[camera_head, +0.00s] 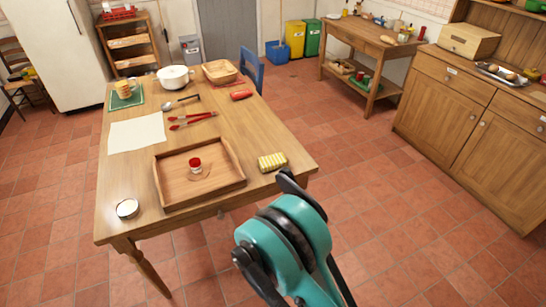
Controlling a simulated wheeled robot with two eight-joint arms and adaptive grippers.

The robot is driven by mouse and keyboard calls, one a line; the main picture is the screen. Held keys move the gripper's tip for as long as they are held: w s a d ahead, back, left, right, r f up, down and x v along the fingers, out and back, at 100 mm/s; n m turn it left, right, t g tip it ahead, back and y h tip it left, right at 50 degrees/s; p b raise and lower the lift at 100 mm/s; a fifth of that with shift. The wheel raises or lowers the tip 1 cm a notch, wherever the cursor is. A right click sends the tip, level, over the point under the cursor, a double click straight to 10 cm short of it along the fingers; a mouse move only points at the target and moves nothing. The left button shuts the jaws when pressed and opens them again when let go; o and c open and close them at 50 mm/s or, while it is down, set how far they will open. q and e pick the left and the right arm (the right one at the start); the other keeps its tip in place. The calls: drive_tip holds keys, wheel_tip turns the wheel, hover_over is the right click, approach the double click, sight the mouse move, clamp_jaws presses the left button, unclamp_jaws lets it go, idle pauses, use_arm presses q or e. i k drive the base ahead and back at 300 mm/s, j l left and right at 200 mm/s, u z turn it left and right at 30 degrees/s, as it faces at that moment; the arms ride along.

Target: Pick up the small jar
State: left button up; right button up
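A small jar (195,169) with a red lid and clear glass body stands upright in a wooden tray (168,198) on the near part of the wooden table. My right gripper (262,213), teal and black, reaches in from the bottom, right of the table's near edge. Its two dark fingers are spread apart with nothing visible between them. It is clear of the jar, to the right of and nearer than the tray. My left gripper is not in view.
The tray's raised walls surround the jar. Open tiled floor lies to the right.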

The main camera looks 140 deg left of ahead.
sight(196, 163)
drive_tip(key=u, duration=5.15)
drive_tip(key=i, duration=0.2)
drive_tip(key=i+j+z, duration=0.15)
drive_tip(key=i, duration=0.5)
drive_tip(key=i+j+z, duration=0.15)
drive_tip(key=i, duration=0.45)
